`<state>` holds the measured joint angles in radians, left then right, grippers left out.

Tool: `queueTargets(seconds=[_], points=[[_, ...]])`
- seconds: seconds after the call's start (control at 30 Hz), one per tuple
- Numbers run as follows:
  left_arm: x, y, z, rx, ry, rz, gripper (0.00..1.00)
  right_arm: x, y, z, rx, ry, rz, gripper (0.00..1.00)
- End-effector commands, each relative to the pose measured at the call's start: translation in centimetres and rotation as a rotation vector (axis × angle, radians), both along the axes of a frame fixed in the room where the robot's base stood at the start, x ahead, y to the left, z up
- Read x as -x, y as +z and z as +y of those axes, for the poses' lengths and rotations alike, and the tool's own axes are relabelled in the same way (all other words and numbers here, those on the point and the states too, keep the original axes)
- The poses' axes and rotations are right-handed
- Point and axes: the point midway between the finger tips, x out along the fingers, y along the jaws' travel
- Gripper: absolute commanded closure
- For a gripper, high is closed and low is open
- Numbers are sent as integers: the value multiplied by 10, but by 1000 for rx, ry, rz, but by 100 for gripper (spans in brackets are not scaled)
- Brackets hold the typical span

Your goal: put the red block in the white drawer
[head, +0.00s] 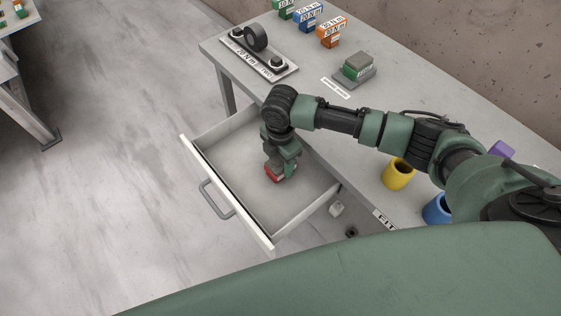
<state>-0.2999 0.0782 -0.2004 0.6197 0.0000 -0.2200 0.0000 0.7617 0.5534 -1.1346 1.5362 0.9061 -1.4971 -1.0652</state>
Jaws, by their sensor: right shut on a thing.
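The white drawer (222,222) is pulled open from the grey table, with its handle facing the lower left. My right gripper (276,168) points down inside the drawer's outline and is shut on the red block (273,174). The block is partly covered by the gripper's fingers. I cannot tell whether the block touches the drawer floor or hangs just above it. No other thing shows in the drawer. My left gripper is not in view.
Another table (22,105) stands at the far left. The floor between is clear.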

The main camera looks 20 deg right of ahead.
Motion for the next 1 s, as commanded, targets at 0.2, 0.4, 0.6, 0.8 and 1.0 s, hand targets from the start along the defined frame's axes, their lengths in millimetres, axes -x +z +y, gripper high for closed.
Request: queueTargets(seconds=[0.2, 0.4, 0.6, 0.8, 1.0], points=[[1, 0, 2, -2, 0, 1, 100, -1, -8, 0, -1, 2, -2, 100], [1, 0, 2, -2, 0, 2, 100, 0, -9, 0, -1, 1, -2, 100], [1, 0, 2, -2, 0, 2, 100, 0, -11, 0, 0, 1, -1, 28], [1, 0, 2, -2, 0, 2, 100, 0, -11, 0, 0, 1, -1, 28], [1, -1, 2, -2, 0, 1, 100, -1, 1, 0, -1, 1, -4, 28]])
